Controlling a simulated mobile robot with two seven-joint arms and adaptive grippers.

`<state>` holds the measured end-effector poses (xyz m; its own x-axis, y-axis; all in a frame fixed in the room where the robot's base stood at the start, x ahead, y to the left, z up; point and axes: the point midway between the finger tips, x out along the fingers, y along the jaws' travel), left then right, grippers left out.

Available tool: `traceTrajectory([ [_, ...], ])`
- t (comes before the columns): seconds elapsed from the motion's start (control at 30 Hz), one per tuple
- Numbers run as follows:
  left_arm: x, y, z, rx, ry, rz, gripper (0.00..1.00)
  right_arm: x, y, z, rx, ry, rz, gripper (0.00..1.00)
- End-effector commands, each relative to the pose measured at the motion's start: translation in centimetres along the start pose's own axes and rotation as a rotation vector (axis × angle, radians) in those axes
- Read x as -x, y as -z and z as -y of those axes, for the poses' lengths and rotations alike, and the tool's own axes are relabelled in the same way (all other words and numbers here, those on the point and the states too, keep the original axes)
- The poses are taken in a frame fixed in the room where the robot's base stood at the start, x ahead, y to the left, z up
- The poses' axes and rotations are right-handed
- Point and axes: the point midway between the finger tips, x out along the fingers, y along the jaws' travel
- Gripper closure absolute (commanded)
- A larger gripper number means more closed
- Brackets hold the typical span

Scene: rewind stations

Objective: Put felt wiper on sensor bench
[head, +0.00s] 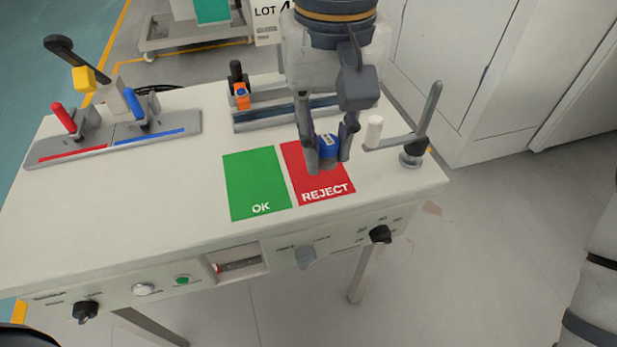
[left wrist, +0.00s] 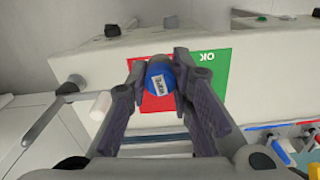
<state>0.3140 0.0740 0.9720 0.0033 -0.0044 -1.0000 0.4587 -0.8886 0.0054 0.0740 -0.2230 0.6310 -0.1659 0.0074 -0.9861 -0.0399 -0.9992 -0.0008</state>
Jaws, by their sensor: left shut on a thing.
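My left gripper (head: 324,166) reaches down over the right part of a white bench (head: 130,215). It is shut on a small blue round piece with a white label, which I take for the felt wiper (head: 328,146). The wiper also shows between the fingers in the left wrist view (left wrist: 159,88), where its label seems to read "WIPER". In the head view it lies over the red REJECT mat (head: 325,193); I cannot tell whether it touches the mat. My right gripper is not in view.
The green OK mat (head: 257,185) is bare. A post with a white roller (head: 373,132) stands close right of the gripper. Red (head: 64,118) and blue (head: 140,107) levers stand at the left, an orange-marked fixture (head: 242,97) behind. Knobs line the front panel.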

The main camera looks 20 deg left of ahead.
Motion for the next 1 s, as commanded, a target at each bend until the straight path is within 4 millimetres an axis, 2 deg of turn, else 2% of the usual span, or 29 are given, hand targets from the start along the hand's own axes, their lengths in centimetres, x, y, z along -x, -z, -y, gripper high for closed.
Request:
traceTrajectory([
  [0.1, -0.1, -0.6, -0.1, -0.122, 0.004, 0.001, 1.0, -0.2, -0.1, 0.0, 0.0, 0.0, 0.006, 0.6],
  [0.17, -0.7, 0.2, -0.2, -0.141, 0.006, 0.004, 1.0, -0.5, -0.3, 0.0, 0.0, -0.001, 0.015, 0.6],
  [0.43, -4.9, 8.6, -0.7, -0.14, 0.009, 0.009, 1.0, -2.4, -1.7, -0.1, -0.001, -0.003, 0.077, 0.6],
  [0.5, -6.7, 9.9, -0.7, -0.143, 0.01, 0.009, 1.0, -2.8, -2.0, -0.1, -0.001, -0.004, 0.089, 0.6],
  [0.6, -8.3, 11.3, -0.8, -0.143, 0.008, 0.005, 1.0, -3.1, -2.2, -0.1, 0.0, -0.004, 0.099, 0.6],
  [0.83, -10.3, 13.2, -0.9, -0.142, 0.007, 0.001, 1.0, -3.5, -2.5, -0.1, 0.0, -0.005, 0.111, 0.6],
  [0.93, -12.3, 13.1, -0.8, -0.144, 0.008, 0.0, 1.0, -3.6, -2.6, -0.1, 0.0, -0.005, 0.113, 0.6],
  [1.0, -12.9, 13.0, -0.9, -0.144, 0.005, -0.002, 1.0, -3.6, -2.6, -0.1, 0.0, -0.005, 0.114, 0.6],
])
